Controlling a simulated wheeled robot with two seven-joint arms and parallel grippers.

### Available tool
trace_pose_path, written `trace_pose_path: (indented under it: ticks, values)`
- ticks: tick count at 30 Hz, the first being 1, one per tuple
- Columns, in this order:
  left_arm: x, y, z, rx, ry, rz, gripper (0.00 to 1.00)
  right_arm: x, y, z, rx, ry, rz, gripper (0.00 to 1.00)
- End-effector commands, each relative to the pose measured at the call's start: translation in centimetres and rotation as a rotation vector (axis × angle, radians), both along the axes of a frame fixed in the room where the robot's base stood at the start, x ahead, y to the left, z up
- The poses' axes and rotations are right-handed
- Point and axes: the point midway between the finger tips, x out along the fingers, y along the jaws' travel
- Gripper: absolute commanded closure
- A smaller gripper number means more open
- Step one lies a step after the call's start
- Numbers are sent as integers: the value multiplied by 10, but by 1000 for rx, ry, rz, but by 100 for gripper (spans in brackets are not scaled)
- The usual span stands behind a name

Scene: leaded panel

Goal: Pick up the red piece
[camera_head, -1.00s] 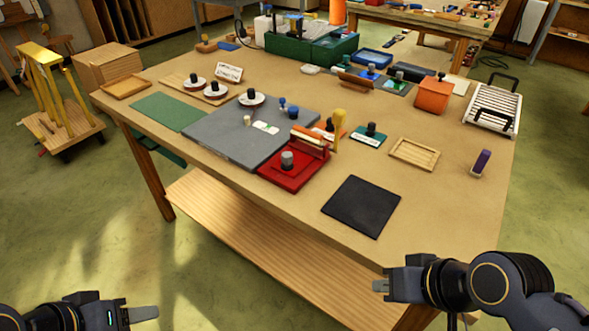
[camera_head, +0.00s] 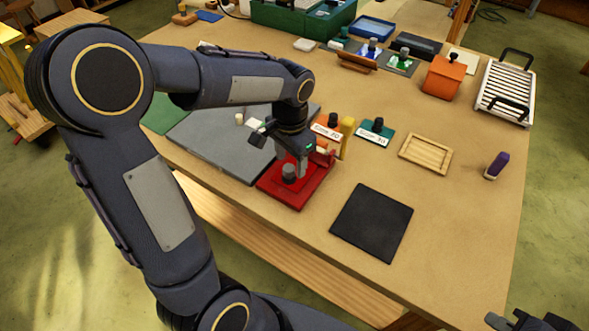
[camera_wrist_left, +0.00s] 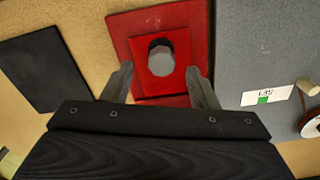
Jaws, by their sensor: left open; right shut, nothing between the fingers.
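The red piece (camera_wrist_left: 150,86) is a flat square with a grey knob (camera_wrist_left: 160,58) on top. It lies on a larger red base (camera_wrist_left: 122,32), which also shows in the head view (camera_head: 297,200). My left gripper (camera_head: 293,160) is above the red base, near the knob, and partly covers the piece. In the left wrist view its open fingers (camera_wrist_left: 160,70) point toward the knob, one on each side, with nothing held. I cannot tell their exact height over it. My right gripper (camera_head: 510,321) is shut and empty at the bottom right edge, partly cut off.
A black mat (camera_head: 372,222) lies right of the red base, and a grey board (camera_head: 215,150) left of it. A yellow block (camera_head: 347,137) and a teal labelled plate (camera_head: 375,132) stand behind. A wooden tray (camera_head: 426,154) and a purple block (camera_head: 497,164) sit further right. Bare table lies between them.

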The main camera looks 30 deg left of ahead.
Motion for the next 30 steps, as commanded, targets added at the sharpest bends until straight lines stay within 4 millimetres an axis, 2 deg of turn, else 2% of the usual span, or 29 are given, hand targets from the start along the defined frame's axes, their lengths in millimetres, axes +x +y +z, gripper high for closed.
trace_pose_path:
  ticks: [6,16,26,30]
  values:
    - [-3,2,-32,0,4,0,46,0,0,5,0,0,0,100]
    - [-2,1,-38,-1,0,1,48,0,0,5,0,0,0,100]
    - [-2,1,-38,-1,0,1,91,0,0,5,0,0,0,100]
    - [-2,1,-38,0,-1,1,92,0,0,5,0,0,0,100]
